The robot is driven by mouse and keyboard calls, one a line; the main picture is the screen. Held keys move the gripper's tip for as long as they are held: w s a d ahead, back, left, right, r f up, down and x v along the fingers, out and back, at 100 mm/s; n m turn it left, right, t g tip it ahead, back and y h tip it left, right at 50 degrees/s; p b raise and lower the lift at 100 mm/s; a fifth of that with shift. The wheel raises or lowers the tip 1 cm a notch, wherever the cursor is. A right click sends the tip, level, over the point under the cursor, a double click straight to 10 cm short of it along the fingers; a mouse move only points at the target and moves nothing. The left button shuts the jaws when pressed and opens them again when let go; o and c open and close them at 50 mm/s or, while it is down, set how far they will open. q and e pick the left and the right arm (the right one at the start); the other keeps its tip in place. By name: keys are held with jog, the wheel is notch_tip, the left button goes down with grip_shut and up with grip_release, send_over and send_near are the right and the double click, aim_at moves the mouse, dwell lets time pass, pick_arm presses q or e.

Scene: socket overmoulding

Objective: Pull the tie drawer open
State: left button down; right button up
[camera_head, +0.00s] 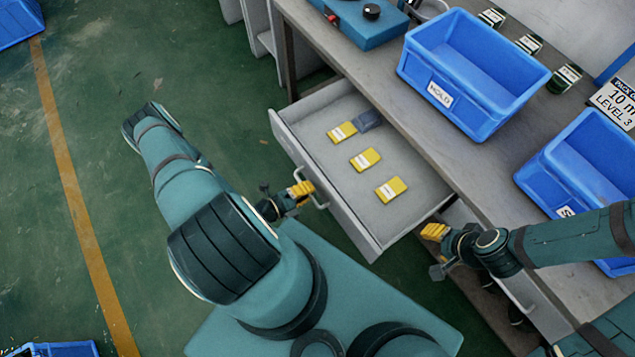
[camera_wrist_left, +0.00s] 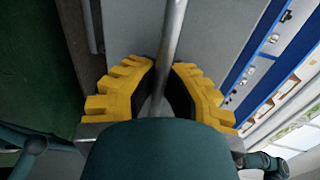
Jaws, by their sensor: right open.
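The grey drawer (camera_head: 330,195) stands well out from under the workbench in the head view. Three yellow packets (camera_head: 365,159) and a small dark blue item (camera_head: 368,121) lie inside it. Its metal bar handle (camera_head: 322,203) is on the front panel. My left gripper (camera_head: 302,190) is at this handle. In the left wrist view the handle bar (camera_wrist_left: 172,35) runs between the yellow fingers, which are closed in on it from both sides. My right gripper (camera_head: 434,231) is open and empty beside the drawer's near right corner, by the bench's front.
Blue bins (camera_head: 470,75) (camera_head: 580,160) stand on the workbench (camera_head: 385,85), with a blue device (camera_head: 362,22) at its far end. Another drawer handle (camera_head: 517,297) is below my right arm.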

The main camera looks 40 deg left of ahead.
pick_arm(q)
jog(key=shift+s+a, duration=0.1)
jog(key=shift+s, duration=0.15)
jog(key=c, duration=1)
grip_release()
jog(key=v, duration=1.2)
